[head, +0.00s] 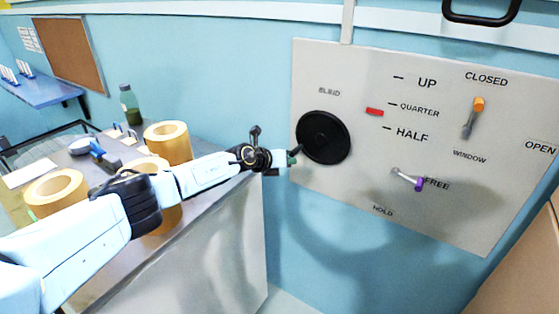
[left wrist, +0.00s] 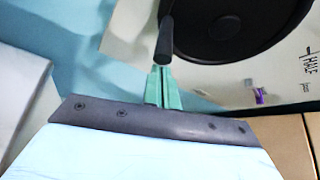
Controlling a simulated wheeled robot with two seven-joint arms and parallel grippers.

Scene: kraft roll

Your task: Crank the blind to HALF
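The black round blind crank (head: 324,137) is on the grey wall panel, under the label BLIND. My left gripper (head: 292,156) is at the left edge of the crank. The purple-tipped lever (head: 408,179) points to FREE; the HOLD label is below left. My right gripper is not in view.
The orange-tipped window lever (head: 473,117) points up toward CLOSED. A grey counter (head: 215,215) at the left holds several kraft rolls (head: 168,142) and a green bottle (head: 129,104). A black handle (head: 482,18) is above the panel.

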